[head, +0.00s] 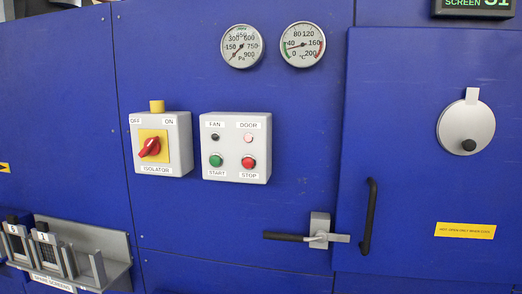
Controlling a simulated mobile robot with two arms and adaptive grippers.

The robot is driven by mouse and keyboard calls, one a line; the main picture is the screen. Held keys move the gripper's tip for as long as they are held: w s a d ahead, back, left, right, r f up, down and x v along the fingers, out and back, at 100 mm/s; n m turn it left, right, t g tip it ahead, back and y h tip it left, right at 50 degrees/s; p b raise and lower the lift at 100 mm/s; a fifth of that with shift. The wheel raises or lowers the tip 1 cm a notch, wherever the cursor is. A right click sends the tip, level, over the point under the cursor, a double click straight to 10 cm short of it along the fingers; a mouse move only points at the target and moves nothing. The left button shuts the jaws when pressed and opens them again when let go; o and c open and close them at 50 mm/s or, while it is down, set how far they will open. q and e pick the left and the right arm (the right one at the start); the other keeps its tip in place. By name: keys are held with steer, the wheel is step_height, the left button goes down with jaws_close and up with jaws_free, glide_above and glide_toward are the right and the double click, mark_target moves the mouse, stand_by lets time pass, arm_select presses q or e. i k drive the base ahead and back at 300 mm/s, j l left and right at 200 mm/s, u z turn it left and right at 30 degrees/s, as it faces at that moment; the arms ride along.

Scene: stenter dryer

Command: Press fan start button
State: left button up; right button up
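The control box (236,147) is a pale grey box on the blue machine wall, near the middle of the head view. Its green start button (216,160) is at the lower left, under the FAN label (215,124) and a dark lamp (215,137). The red stop button (249,162) is to its right, below the DOOR label and a pale pinkish lamp (248,137). Neither of my grippers shows in the head view.
An isolator box (161,143) with a red rotary handle (149,147) is left of the control box. Two gauges (242,46) hang above. A door latch lever (286,237) and black door handle (369,216) are at lower right. A screen rack (92,244) juts out lower left.

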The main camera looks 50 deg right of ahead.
mark_target(215, 160)
steer(key=z, duration=1.35)
